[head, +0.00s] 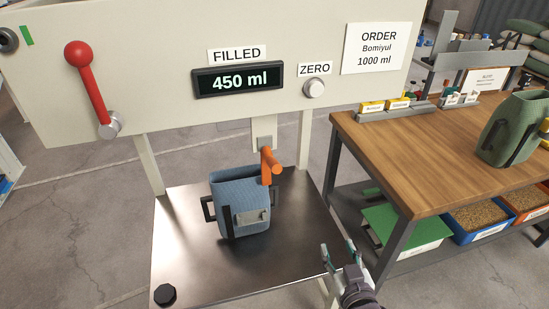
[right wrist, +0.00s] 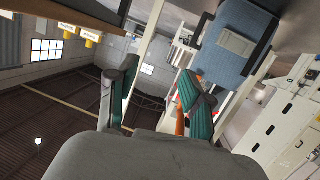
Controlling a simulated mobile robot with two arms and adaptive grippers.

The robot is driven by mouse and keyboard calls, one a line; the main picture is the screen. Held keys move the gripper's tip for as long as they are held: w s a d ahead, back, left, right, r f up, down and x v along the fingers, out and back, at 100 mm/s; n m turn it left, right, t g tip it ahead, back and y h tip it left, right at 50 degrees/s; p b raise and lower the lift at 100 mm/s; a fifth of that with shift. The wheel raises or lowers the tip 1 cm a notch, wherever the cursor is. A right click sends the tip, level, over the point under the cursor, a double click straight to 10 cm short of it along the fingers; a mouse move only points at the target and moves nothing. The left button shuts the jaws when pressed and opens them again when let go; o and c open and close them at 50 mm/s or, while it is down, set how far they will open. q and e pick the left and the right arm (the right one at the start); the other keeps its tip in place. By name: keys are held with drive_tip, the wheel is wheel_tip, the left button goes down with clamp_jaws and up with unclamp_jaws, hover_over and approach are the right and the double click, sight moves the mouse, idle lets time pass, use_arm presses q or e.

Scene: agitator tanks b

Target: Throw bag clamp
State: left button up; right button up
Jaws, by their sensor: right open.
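The bag clamp lever (head: 268,165) is orange and sits under the filling machine's spout, at the mouth of a blue bag (head: 238,222). Its handle points down at the bag's upper right. The blue bag stands upright on a steel plate, with dark side handles and a pale label. It also shows in the right wrist view (right wrist: 238,45), at the upper right. An orange piece there is partly hidden behind a fingertip. My right gripper (head: 338,252) is open and empty, low and to the right of the bag, near the plate's right edge. My left gripper is out of view.
The machine panel has a red lever (head: 88,85), a display (head: 238,79) reading 450 ml, a zero knob (head: 314,88) and an order sheet (head: 377,47) for Bomiyul 1000 ml. A wooden table (head: 425,150) with a green bag (head: 510,130) stands at the right.

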drive_tip(key=w+a+r+n+t+y, duration=0.2)
drive_tip(key=w+a+r+t+y, duration=0.1)
drive_tip(key=a+r, duration=0.2)
drive_tip(key=n+t+y, duration=0.2)
drive_tip(key=n+y, duration=0.1)
drive_tip(key=y, duration=0.1)
approach(275, 165)
wheel_tip(275, 165, down, 3)
drive_tip(key=x, duration=0.4)
drive_tip(key=p+x, duration=0.1)
drive_tip(key=x, duration=0.3)
drive_tip(key=p+x, duration=0.1)
drive_tip(key=x, duration=0.3)
drive_tip(key=shift+w+d+r, duration=0.15)
drive_tip(key=shift+w+d, duration=0.1)
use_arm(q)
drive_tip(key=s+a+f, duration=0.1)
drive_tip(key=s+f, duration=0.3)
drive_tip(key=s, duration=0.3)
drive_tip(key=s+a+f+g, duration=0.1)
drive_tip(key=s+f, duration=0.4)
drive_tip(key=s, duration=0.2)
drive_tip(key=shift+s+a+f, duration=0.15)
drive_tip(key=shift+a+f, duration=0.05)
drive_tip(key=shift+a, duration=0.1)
use_arm(e)
clamp_jaws()
